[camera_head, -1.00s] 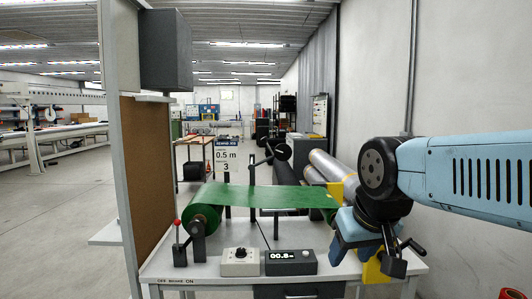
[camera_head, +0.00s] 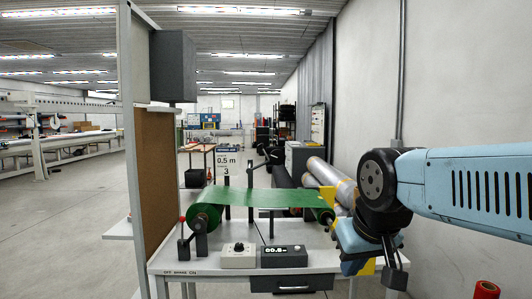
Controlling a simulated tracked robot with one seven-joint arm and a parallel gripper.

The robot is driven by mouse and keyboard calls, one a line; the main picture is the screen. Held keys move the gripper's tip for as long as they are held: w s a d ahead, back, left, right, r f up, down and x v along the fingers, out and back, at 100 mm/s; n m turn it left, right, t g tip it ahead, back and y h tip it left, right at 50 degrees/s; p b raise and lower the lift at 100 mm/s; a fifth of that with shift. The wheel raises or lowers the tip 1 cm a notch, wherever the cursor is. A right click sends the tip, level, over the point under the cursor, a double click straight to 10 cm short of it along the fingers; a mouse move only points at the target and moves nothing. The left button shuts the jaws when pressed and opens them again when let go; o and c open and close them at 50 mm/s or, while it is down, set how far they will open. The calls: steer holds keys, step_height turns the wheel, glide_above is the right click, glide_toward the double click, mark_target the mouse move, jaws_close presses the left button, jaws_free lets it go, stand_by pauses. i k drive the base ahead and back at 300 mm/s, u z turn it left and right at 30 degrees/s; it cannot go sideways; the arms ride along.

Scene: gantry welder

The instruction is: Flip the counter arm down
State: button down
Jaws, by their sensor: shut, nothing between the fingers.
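The counter arm (camera_head: 256,163) is a thin black bar with a black wheel at its end. It is raised, standing above and behind the green strip (camera_head: 262,198) on the bench. The counter box (camera_head: 284,257) has a lit display whose reading looks like 00.8 m. My gripper (camera_head: 393,277) is at the right end of the bench, beside the right roller and well to the right of the counter arm. It is shut and seems to hold nothing. Its fingertips are hard to make out against the wrist.
A grey box with a knob (camera_head: 238,256) and a red-tipped lever (camera_head: 183,233) stand at the bench front. A brown panel (camera_head: 157,185) borders the left. A yellow bracket (camera_head: 329,198) and silver rolls (camera_head: 331,180) are near my arm. A red spool (camera_head: 486,290) is at lower right.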

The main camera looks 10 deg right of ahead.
mark_target(277, 157)
steer(key=k, duration=0.25)
steer(key=u, duration=0.45)
steer(key=i, duration=1.75)
steer(key=z, duration=0.65)
steer(key=k, duration=0.9)
steer(key=z, duration=0.1)
steer(key=i, duration=0.6)
steer(key=z, duration=0.05)
